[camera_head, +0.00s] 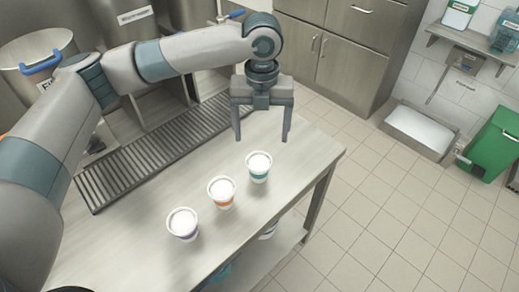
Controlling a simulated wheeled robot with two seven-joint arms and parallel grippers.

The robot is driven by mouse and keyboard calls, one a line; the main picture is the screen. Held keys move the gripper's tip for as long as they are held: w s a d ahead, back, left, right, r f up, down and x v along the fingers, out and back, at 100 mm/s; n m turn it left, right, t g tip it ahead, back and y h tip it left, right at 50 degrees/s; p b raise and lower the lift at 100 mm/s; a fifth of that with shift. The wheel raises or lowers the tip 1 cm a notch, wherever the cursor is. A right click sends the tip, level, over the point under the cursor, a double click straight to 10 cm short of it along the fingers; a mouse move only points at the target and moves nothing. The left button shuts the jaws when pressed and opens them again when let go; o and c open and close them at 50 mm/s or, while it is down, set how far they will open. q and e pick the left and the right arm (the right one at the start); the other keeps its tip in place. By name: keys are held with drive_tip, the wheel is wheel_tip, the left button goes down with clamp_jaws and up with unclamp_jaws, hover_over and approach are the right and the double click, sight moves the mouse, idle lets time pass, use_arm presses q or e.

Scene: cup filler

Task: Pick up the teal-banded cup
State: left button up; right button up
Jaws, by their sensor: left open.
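The teal-banded cup (258,167) stands upright on the metal table (135,238), the farthest right in a slanting row of three cups. It is white, with a teal band and a white top. My left gripper (262,138) points down with its two fingers apart and nothing between them. In the picture it is just above the teal-banded cup, apart from it. My right gripper is not in view.
An orange-banded cup (222,192) and a purple-banded cup (183,224) stand to the left of the teal one. A slatted drain grate (150,155) runs along the back of the table. Large metal containers (38,55) stand behind it. The table's right edge is close to the teal cup.

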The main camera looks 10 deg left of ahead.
sight(261, 163)
use_arm(q)
drive_tip(key=shift+r, duration=0.3)
drive_tip(key=shift+f, duration=0.1)
wheel_tip(261, 163, down, 11)
drive_tip(key=p, duration=0.3)
drive_tip(key=shift+f+p, duration=0.15)
drive_tip(key=shift+p, duration=0.25)
drive_tip(key=shift+f, duration=0.4)
